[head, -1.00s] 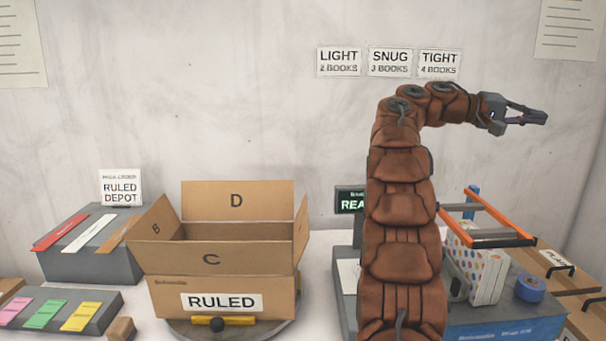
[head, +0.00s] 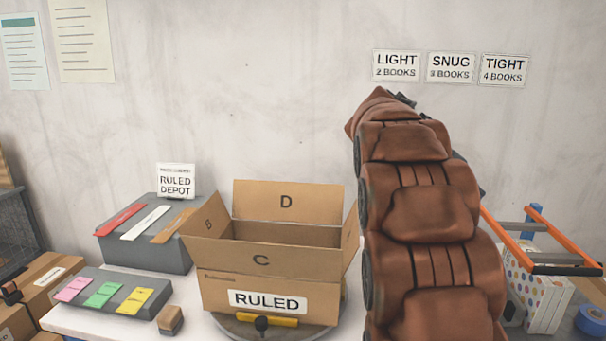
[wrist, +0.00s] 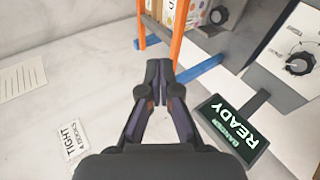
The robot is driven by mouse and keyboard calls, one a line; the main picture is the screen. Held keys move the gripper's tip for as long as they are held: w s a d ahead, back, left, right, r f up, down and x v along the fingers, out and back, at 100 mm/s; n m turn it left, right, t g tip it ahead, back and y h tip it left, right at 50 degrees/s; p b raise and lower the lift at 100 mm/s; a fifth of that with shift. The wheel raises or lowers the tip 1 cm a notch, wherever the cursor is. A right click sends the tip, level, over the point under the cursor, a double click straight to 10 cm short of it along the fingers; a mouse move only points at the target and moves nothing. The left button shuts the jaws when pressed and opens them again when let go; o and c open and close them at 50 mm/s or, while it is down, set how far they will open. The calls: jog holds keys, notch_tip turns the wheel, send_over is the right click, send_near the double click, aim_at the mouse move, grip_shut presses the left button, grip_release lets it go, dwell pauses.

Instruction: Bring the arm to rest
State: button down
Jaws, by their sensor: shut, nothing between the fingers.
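My brown, padded arm (head: 420,215) rises on the right side of the head view and bends at its top near the wall signs. My gripper (wrist: 160,75) shows in the wrist view with its fingertips together and nothing between them. In the head view the gripper is hidden behind the arm. In the wrist view it is in front of an orange-and-blue frame (wrist: 175,40) and a lit READY display (wrist: 232,128).
An open cardboard box labelled RULED (head: 218,288) stands on a turntable left of the arm. A grey block with coloured strips (head: 125,255) is further left. The orange-railed frame (head: 560,240) and blue tape (head: 591,320) are at the right. The wall is behind.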

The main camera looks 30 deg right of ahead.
jog(key=a+f+n+t+y, duration=0.15)
jog(key=a+f, duration=0.25)
jog(key=a, duration=0.4)
jog(key=a+f+n+t+y+p, duration=0.15)
jog(key=a+f, duration=0.25)
jog(key=a, duration=0.4)
jog(key=a+f+n+y, duration=0.15)
jog(key=a+f, duration=0.25)
jog(key=a, duration=0.4)
jog(key=s+a+f+y, duration=0.1)
jog(key=s+a+f, duration=0.2)
jog(key=a, duration=0.4)
jog(key=s+a+f+y, duration=0.2)
jog(key=s+a+f, duration=0.1)
jog(key=s+a, duration=0.3)
jog(key=s+a+f+y, duration=0.2)
jog(key=s+a+f, duration=0.2)
jog(key=a, duration=0.6)
jog(key=shift+s+n+p, duration=0.45)
jog(key=shift+s, duration=0.25)
jog(key=shift+y, duration=0.25)
